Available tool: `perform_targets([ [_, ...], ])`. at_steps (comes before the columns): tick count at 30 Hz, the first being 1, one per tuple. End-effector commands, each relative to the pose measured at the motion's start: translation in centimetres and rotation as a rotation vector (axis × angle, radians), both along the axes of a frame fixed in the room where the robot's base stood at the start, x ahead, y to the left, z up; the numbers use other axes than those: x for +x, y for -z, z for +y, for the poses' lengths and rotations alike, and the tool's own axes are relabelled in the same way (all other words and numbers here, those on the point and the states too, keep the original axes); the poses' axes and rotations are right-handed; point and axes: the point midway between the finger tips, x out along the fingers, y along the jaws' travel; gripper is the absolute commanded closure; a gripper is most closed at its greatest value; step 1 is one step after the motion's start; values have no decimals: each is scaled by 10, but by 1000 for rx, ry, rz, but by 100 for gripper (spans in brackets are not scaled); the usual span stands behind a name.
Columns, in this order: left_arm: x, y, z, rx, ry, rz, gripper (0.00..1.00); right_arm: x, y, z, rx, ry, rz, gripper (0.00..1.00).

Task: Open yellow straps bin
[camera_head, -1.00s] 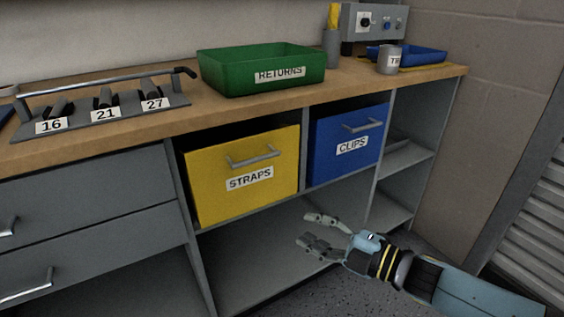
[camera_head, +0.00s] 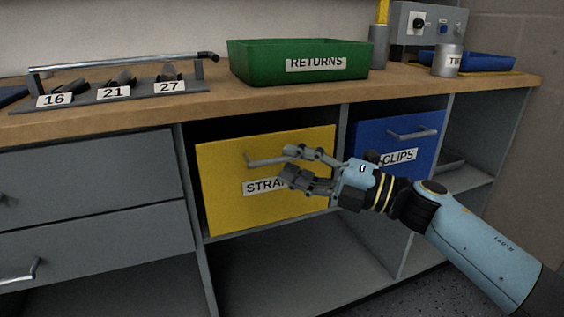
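The yellow straps bin (camera_head: 228,205) sits in its cubby under the worktop, with a white label reading STRAPS partly hidden by my gripper. Its grey bar handle (camera_head: 262,162) is on the upper front, and its right end is hidden behind my fingers. My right gripper (camera_head: 288,165) comes in from the right in front of the bin. Its two fingers are spread apart, one at about handle height and one lower, over the label. I cannot tell whether a finger touches the handle. My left gripper is not in view.
The blue clips bin (camera_head: 368,135) is to the right, partly behind my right gripper. Above are the worktop (camera_head: 205,104), a green returns tray (camera_head: 250,66) and a rack (camera_head: 130,92) with numbered tools. Grey drawers (camera_head: 90,180) are at the left. The shelf space below the bin is empty.

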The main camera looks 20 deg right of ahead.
Motion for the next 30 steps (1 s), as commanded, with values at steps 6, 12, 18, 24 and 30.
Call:
perform_targets([
  [6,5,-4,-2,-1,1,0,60,17,-3,18,2,1,1,66],
  [12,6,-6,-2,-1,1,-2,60,19,-3,21,-1,0,2,66],
  [18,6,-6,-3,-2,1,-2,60,19,-3,21,0,0,1,75],
  [24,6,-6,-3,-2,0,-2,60,19,-3,21,0,0,1,100],
  [30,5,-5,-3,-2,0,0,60,19,-4,21,1,0,1,100],
])
